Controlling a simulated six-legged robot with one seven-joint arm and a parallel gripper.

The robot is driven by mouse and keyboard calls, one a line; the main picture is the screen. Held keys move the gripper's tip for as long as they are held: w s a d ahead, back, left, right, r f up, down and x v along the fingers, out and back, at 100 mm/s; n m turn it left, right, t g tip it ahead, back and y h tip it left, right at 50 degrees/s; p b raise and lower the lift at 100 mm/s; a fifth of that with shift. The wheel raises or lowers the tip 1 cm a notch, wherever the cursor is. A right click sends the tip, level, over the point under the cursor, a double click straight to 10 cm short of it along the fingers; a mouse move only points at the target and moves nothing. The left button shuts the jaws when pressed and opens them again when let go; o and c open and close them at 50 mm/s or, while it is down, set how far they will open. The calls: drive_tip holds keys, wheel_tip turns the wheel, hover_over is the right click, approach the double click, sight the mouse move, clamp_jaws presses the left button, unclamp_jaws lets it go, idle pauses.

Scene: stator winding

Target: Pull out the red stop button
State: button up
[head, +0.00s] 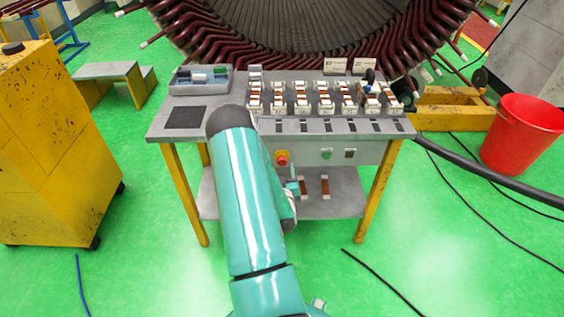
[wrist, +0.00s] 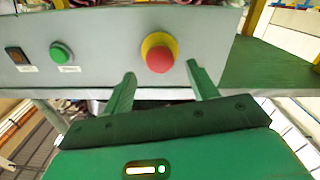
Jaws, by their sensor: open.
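The red stop button (wrist: 159,59) is a round red knob on a yellow ring on the grey front panel of the workbench. It also shows in the head view (head: 282,158), just right of my arm. My gripper (wrist: 160,80) is open in the wrist view, with one green finger to the lower left of the button and the other to its lower right. The gap between the fingers is empty. I cannot tell how far the fingertips are from the panel. In the head view my arm hides most of the gripper.
A green button (wrist: 62,53) and a dark switch (wrist: 18,60) sit on the same panel. The workbench top (head: 185,116) carries a tray (head: 200,80) and several small parts. A yellow cabinet (head: 55,150) stands left and a red bucket (head: 522,137) right. Cables lie on the green floor.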

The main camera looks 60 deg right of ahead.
sight(282, 163)
drive_tip(key=x, duration=0.5)
drive_tip(key=shift+w+d, duration=0.1)
drive_tip(key=shift+d, duration=0.15)
clamp_jaws()
drive_tip(key=shift+a, duration=0.4)
unclamp_jaws()
drive_tip(key=shift+s+a, duration=0.1)
drive_tip(key=shift+s, duration=0.15)
drive_tip(key=v, duration=1.3)
drive_tip(key=shift+a, duration=0.4)
